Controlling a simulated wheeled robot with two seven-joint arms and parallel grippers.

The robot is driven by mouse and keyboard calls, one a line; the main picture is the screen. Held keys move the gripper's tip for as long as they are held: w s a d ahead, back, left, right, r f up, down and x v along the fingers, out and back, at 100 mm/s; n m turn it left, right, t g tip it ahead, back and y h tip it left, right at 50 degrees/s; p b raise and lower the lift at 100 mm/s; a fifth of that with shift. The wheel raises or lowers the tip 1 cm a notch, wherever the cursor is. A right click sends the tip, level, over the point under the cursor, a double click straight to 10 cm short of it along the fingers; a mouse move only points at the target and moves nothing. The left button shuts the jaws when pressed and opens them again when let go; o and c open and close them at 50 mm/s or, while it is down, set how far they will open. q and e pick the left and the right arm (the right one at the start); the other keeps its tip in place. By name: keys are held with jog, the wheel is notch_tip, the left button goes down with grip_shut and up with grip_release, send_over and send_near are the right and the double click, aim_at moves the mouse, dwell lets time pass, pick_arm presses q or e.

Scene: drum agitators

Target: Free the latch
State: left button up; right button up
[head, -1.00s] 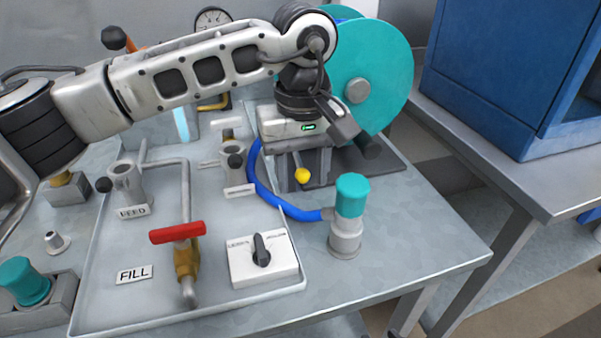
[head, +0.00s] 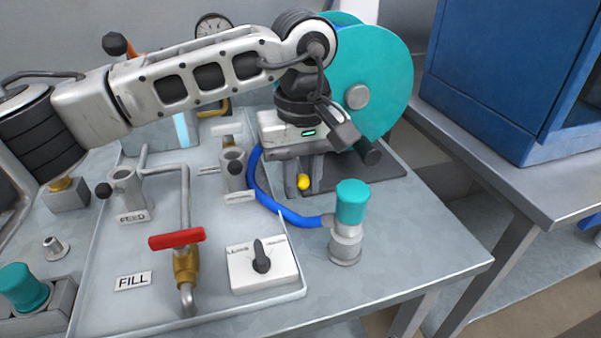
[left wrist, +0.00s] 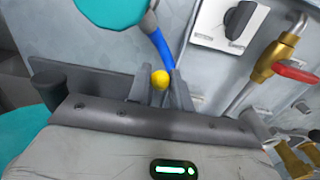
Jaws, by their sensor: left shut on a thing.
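The latch shows as a yellow ball knob (head: 304,182) low at the foot of the teal drum machine. It also shows in the left wrist view (left wrist: 160,79). My left gripper (head: 305,188) reaches down over it from above. Its two fingers are shut on the latch, one on each side of the yellow knob, as the left wrist view shows. The gripper body hides the latch's stem and mount. My right gripper is in neither view.
A teal drum (head: 375,80) stands just behind the gripper. A blue hose (head: 270,203) curves close by to a teal-capped fitting (head: 350,203). A selector switch (head: 262,264) and red-handled valve (head: 177,239) are nearer. The front right tabletop is clear.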

pick_arm(q)
jog(key=shift+r, duration=0.15)
jog(key=shift+s+d+r+p, duration=0.1)
jog(key=shift+s+r+p, duration=0.1)
jog(key=shift+r+p, duration=0.35)
jog(key=shift+s+d+r+p, duration=0.15)
jog(key=shift+r+p, duration=0.1)
jog(key=shift+r, duration=0.55)
jog(key=shift+a, duration=0.1)
jog(key=shift+w+r+p, duration=0.15)
jog(key=shift+r+p, duration=0.4)
jog(key=shift+r, duration=0.3)
jog(key=shift+w+r+p, duration=0.1)
jog(key=shift+r+p, duration=0.4)
jog(key=shift+r, duration=0.3)
